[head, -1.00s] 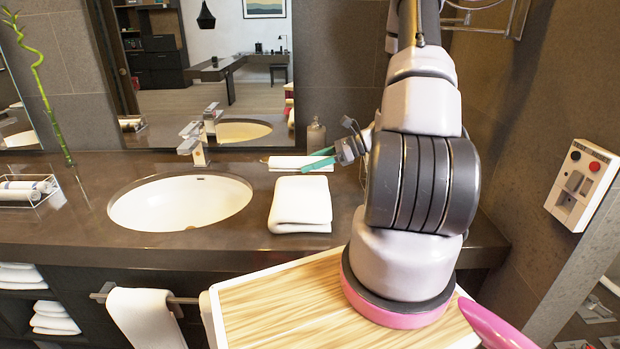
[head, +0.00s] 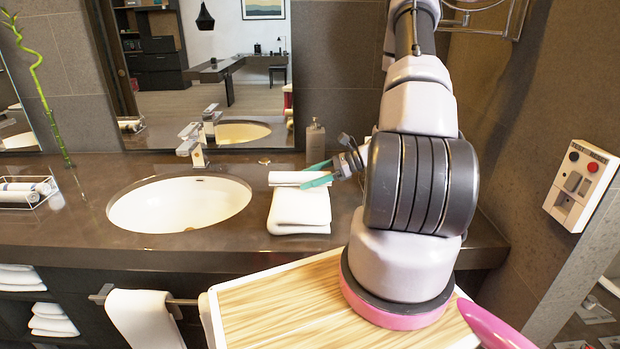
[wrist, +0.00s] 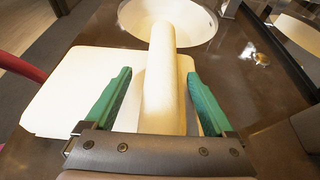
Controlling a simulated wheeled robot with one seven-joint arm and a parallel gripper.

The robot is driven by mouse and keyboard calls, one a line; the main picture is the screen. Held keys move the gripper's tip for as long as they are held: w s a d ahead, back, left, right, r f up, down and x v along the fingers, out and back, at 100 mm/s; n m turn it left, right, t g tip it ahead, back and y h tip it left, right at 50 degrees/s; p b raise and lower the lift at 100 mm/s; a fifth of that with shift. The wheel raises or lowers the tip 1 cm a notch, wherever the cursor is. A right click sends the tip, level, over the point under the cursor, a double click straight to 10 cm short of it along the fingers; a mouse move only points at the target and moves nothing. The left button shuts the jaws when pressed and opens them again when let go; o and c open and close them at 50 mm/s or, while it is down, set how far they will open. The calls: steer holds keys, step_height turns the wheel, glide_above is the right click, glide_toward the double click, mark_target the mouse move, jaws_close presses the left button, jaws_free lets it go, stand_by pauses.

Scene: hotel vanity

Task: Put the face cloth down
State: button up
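The face cloth looks like a white rolled cloth (head: 297,178). It lies across the top of a white folded towel (head: 300,208) on the counter, to the right of the sink. My gripper (head: 312,173) is at the roll, with green fingers. In the wrist view my gripper (wrist: 160,73) has one finger on each side of the roll (wrist: 162,80), with visible gaps between roll and fingers, so it looks open. The folded towel (wrist: 75,92) shows beneath the roll. The near end of the roll is hidden by the gripper body.
The sink (head: 180,204) and its faucet (head: 193,145) are to the left. A soap dispenser (head: 316,136) stands behind the gripper. A wire tray of rolled towels (head: 25,192) is at the far left. The brown counter (head: 90,228) is otherwise mostly clear.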

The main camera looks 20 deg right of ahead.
steer(key=shift+r, duration=0.15)
steer(key=v, duration=1.2)
steer(key=s+a+r+n+g+h, duration=0.1)
steer(key=a+r+n+g+h, duration=0.1)
steer(key=a+r+n, duration=0.45)
steer(key=s+a+r+n+g+h, duration=0.2)
steer(key=a+r+n+h, duration=0.15)
steer(key=r, duration=0.55)
steer(key=s+a+r+n+t+h, duration=0.2)
steer(key=s+a+r+n+t, duration=0.1)
steer(key=r, duration=0.5)
steer(key=s+a+r+n+t+h, duration=0.2)
steer(key=s+a+r+n+h, duration=0.1)
steer(key=s+r, duration=0.5)
steer(key=shift+s+a+n+t, duration=0.2)
steer(key=shift+a+n+t, duration=0.2)
steer(key=shift+a+n, duration=0.65)
steer(key=shift+d, duration=0.15)
